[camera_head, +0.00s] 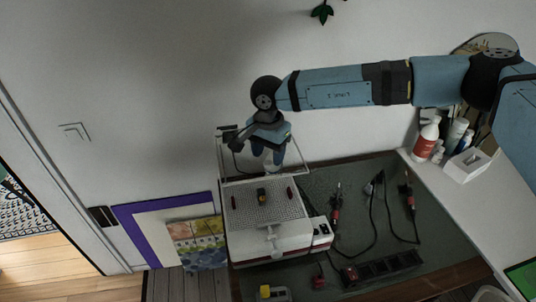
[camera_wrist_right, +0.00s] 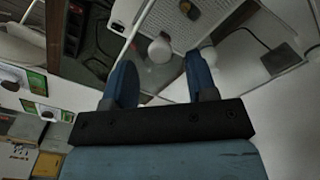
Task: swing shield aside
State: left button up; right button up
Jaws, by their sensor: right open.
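The shield (camera_head: 302,158) is a clear panel in a thin light frame, raised at the back of a white machine (camera_head: 272,243) with a perforated grey top (camera_head: 240,207). My right gripper (camera_head: 268,158) is in front of the shield and hides part of it. Its two blue fingers are open and point down. In the right wrist view a round pale knob (camera_wrist_right: 160,49) shows between and just beyond the open fingertips (camera_wrist_right: 160,68); I cannot tell whether they touch it. My left gripper is not in view.
Soldering tools with black cables (camera_head: 336,208) lie on the dark mat (camera_head: 345,180) right of the machine. A power strip (camera_head: 380,268) is at the front. Bottles (camera_head: 426,139) and a white box (camera_head: 467,164) stand at the right. The wall is close behind.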

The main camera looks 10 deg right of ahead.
jog(key=shift+f, duration=1.2)
jog(key=c, duration=0.9)
grip_shut()
